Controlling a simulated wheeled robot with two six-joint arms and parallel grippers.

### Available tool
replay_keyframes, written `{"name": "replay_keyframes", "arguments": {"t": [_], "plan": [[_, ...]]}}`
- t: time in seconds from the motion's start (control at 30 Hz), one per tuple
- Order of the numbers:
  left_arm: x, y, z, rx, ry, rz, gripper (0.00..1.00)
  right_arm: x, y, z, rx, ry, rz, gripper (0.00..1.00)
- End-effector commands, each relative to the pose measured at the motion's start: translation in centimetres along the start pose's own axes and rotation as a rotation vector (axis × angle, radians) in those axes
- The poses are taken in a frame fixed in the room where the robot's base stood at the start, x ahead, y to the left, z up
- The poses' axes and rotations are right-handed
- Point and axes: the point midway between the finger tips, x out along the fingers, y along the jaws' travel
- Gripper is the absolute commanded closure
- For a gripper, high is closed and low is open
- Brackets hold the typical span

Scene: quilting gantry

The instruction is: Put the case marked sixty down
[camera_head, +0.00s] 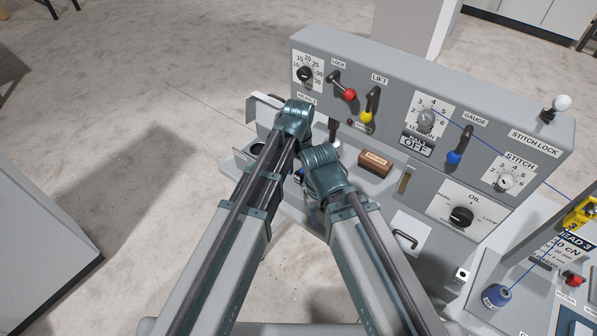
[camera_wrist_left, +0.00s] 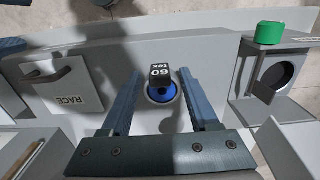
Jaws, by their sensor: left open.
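The case marked sixty shows in the left wrist view as a dark label block (camera_wrist_left: 160,74) reading "60 tex", with a round blue part (camera_wrist_left: 162,93) next to it. It sits on a pale grey surface. My left gripper (camera_wrist_left: 160,78) is open, with one finger on each side of the case and a visible gap to each. In the head view my left gripper is mostly hidden by my arms, and I cannot make out the case there. My right gripper is hidden behind its own wrist.
A plate marked "RACE" (camera_wrist_left: 88,97) with a handle lies left in the wrist view. A box with a round opening (camera_wrist_left: 277,76) and a green piece (camera_wrist_left: 269,33) stand right.

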Motion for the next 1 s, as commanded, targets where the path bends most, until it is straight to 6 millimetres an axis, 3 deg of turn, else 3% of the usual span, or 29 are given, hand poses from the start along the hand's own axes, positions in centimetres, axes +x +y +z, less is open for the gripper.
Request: {"name": "replay_keyframes", "arguments": {"t": [0.37,1.0], "plan": [[-2.6,0.0,0.0,0.000,0.000,0.000,0.39,-2.6,0.2,0.1,0.002,0.000,0.000,0.50],[-11.8,0.0,0.0,0.000,0.000,0.000,0.39,-11.7,1.1,0.7,0.013,-0.001,-0.003,0.50]]}}
